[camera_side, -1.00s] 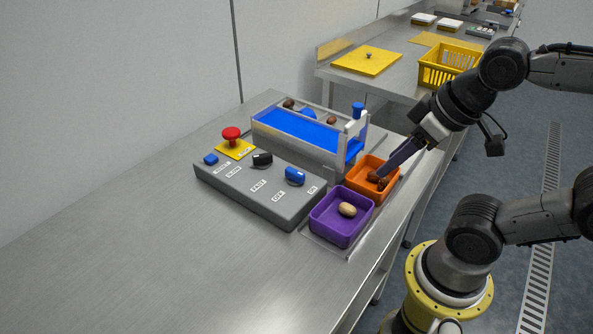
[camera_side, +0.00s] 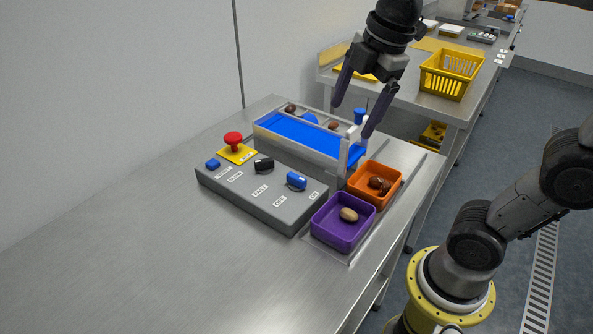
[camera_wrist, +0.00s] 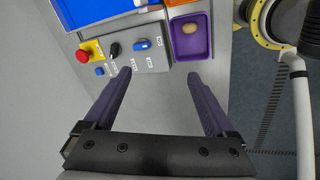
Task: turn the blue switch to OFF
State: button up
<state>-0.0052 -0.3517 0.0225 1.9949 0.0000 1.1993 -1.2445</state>
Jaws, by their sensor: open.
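The blue switch (camera_side: 296,181) is a rotary knob on the sloping grey control panel (camera_side: 235,201), between the OFF label (camera_side: 280,201) and the ON label (camera_side: 314,195). It also shows in the wrist view (camera_wrist: 141,44). I cannot tell for certain which label its handle points at. My gripper (camera_side: 351,119) is open and empty, fingers pointing down, and appears above the right end of the conveyor in the side view. It is apart from the switch. In the wrist view, the switch shows beyond the spread fingers (camera_wrist: 159,75).
A black knob (camera_side: 264,166), red stop button (camera_side: 233,140) and blue button (camera_side: 212,164) share the panel. The conveyor (camera_side: 298,134) with its metal frame stands behind. An orange tray (camera_side: 363,194) with dark dates and a purple tray (camera_side: 331,241) with a light date sit right.

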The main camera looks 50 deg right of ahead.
aim_at(296, 176)
jog(key=w+f+n+g, duration=0.3)
jog(key=w+f+n, duration=0.15)
jog(key=w, duration=0.75)
jog(key=shift+m, duration=0.45)
jog(key=f, duration=1.5)
jog(key=shift+a, duration=0.2)
jog(key=c, duration=1.4)
